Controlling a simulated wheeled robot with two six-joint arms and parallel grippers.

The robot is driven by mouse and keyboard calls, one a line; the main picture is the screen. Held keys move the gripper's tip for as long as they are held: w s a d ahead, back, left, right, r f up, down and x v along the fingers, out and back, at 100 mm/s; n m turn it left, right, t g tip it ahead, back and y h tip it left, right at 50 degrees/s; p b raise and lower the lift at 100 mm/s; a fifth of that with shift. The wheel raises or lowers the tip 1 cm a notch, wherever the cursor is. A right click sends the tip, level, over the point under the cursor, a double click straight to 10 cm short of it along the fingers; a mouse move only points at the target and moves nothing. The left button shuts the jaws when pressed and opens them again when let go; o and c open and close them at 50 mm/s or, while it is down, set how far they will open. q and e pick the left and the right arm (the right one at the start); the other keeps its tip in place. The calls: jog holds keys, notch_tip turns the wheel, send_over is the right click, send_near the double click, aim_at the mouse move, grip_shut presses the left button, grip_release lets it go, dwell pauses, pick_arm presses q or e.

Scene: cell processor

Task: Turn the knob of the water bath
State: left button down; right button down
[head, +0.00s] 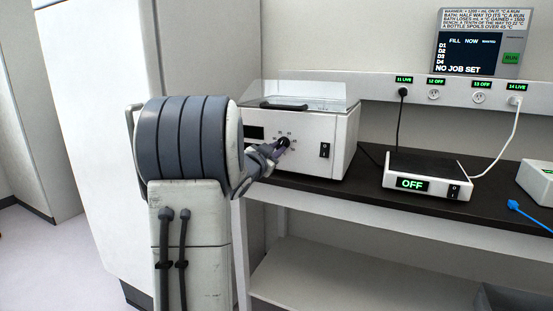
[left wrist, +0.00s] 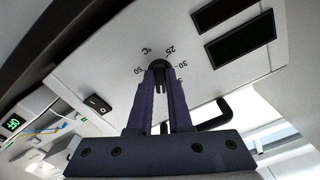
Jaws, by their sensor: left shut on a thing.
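The water bath (head: 310,138) is a white box with a clear lid on the dark bench. Its front has a dark display, a black rocker switch (head: 324,150) and a black knob (head: 284,142) ringed by numbers. My left gripper (head: 280,147) is at the knob, its fingers shut on it. In the left wrist view, the two purple fingers (left wrist: 161,88) hold the black knob (left wrist: 159,65) between their tips. Numbers such as 25, 30 and 60 and a °C mark show around it. My right gripper is not in view.
A black-topped device (head: 425,177) reading OFF stands right of the bath. Sockets line a wall rail (head: 455,92), with a screen (head: 470,45) above reading NO JOB SET. A blue item (head: 528,215) lies at the bench's right. A tall white cabinet stands behind my arm.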

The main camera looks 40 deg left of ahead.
pick_arm(q)
jog(key=shift+s+a+m+b, duration=0.1)
jog(key=shift+m+b, duration=1.6)
jog(key=shift+m, duration=0.65)
jog(key=shift+a+m+b, duration=0.1)
jog(key=shift+m+b, duration=1.55)
jog(key=shift+m, duration=0.7)
jog(key=c, duration=0.8)
grip_release()
jog(key=shift+r, duration=0.1)
jog(key=shift+c, duration=0.2)
jog(key=v, duration=1)
jog(key=shift+s+p, duration=0.2)
jog(key=shift+p, duration=0.25)
